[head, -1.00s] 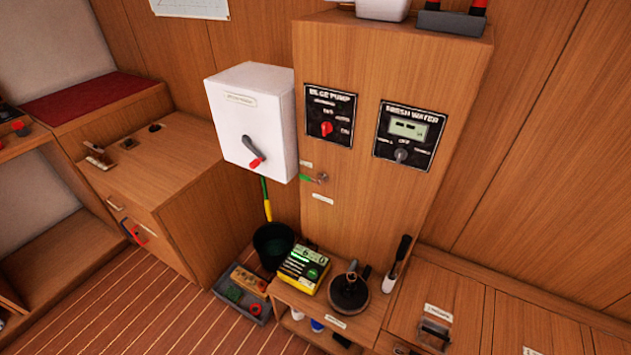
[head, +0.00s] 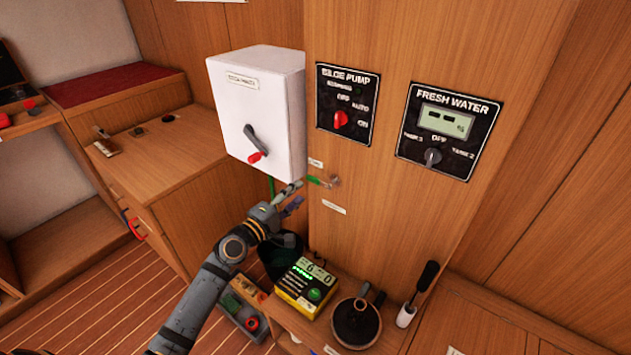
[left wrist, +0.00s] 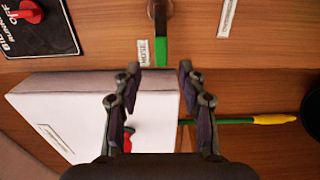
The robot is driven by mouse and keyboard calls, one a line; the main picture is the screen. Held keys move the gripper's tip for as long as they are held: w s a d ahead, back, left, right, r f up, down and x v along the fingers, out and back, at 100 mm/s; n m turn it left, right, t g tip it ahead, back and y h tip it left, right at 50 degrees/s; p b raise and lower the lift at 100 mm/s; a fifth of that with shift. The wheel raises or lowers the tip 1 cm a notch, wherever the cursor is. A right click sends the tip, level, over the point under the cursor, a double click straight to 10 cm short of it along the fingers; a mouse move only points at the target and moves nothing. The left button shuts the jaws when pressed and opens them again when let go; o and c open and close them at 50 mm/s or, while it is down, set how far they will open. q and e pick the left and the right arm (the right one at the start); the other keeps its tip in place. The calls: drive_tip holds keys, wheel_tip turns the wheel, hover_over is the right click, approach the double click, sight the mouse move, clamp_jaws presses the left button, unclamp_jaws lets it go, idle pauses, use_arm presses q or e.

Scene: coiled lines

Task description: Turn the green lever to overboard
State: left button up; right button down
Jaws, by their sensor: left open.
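The green lever (head: 314,181) sits on a small metal valve (head: 333,181) on the wooden cabinet front and points left. A small label (head: 315,163) is above it and another label (head: 335,207) below; their words are too small to read surely. My left gripper (head: 302,191) is open just left of the lever's green end. In the left wrist view the green lever (left wrist: 161,50) lies in line with the gap between the open fingers (left wrist: 159,72), its end near the fingertips and apparently untouched. My right gripper is not in view.
A white box (head: 255,110) with a red-tipped handle hangs left of the lever. Bilge pump (head: 347,100) and fresh water (head: 448,130) panels are above. Below stand a dark bucket (head: 280,262), a yellow device (head: 305,287) and a winch (head: 356,322). A green-and-yellow rod (left wrist: 270,119) is close by.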

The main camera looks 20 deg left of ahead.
sight(312, 181)
use_arm(q)
drive_tip(key=x, duration=0.7)
drive_tip(key=shift+w+d, duration=0.1)
drive_tip(key=shift+w, duration=0.25)
drive_tip(key=shift+w+d+f, duration=0.1)
drive_tip(key=shift+w, duration=0.15)
clamp_jaws()
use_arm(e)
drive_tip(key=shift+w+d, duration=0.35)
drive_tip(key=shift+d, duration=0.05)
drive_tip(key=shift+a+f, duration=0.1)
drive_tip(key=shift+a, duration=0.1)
